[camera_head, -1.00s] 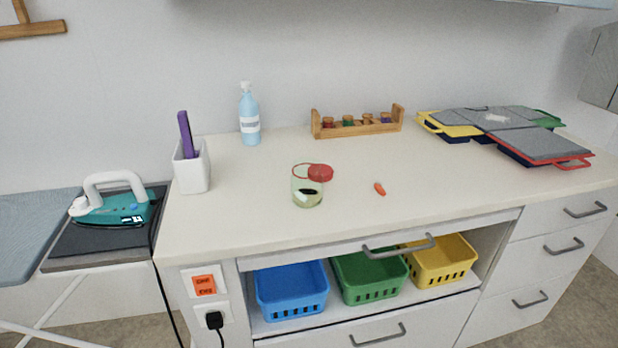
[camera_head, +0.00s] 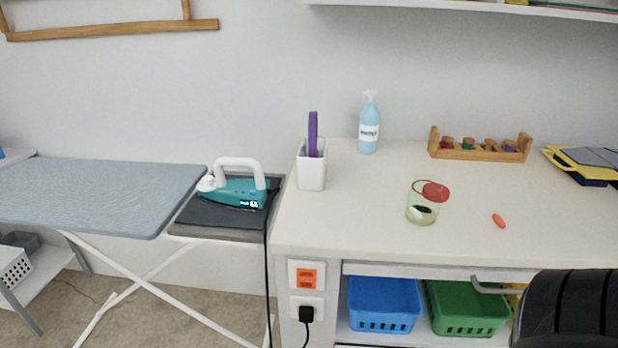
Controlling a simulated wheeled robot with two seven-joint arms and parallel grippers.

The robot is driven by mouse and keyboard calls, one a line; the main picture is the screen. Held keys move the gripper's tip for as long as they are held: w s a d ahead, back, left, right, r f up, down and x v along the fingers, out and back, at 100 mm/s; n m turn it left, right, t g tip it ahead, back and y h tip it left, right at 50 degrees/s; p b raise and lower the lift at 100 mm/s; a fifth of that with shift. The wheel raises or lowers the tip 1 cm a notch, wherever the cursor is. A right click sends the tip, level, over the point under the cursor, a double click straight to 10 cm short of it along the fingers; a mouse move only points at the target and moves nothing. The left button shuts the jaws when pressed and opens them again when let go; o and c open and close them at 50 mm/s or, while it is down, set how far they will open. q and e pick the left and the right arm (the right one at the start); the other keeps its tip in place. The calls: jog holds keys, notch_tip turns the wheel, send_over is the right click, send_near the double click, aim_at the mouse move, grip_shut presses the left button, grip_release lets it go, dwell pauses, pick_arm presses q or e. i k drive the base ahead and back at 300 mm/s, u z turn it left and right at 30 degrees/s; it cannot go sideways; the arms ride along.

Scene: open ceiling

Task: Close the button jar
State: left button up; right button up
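The button jar (camera_head: 421,211) is a small clear glass with a red rim, standing upright on the white worktop. Its red lid (camera_head: 434,191) is tilted at the right side of the rim, leaving the mouth partly uncovered. Something dark and something pale green show inside the jar. Neither gripper can be made out in the head view. A black ribbed part at the lower right corner looks like part of my own arm.
An orange piece (camera_head: 498,220) lies right of the jar. Behind stand a spray bottle (camera_head: 368,132), a white pen cup (camera_head: 312,172) and a wooden spool rack (camera_head: 480,155). An iron (camera_head: 235,192) sits at the left.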

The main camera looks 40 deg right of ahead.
aim_at(425, 197)
jog(key=u, duration=0.7)
jog(key=k, duration=1.15)
jog(key=z, duration=1.35)
jog(key=i, duration=0.45)
jog(key=u, duration=0.05)
